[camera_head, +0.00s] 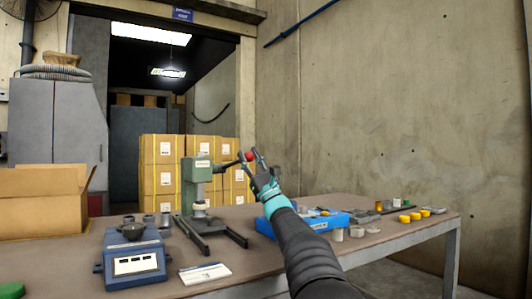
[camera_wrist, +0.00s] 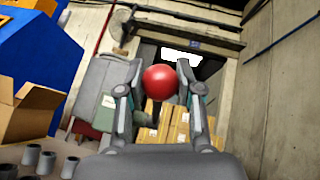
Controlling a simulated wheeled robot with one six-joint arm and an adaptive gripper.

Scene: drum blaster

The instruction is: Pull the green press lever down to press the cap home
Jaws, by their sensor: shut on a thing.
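The green press (camera_head: 197,172) stands on the table, left of the middle in the head view. Its dark lever (camera_head: 229,164) sticks out to the right, tilted slightly up, and ends in a red ball knob (camera_head: 249,156). My gripper (camera_head: 250,154) is shut on this knob. In the wrist view the red knob (camera_wrist: 159,80) sits between the two fingers, with the dark lever rod (camera_wrist: 154,112) beyond it. A pale round part (camera_head: 199,207) is below the press head; I cannot make out the cap's seating.
A blue scale-like device (camera_head: 134,262) and a white card (camera_head: 204,273) lie in front of the press. A blue tray (camera_head: 325,222) and several small parts are to the right. An open cardboard box (camera_head: 40,206) stands at the left. Yellow boxes (camera_head: 160,172) are stacked behind.

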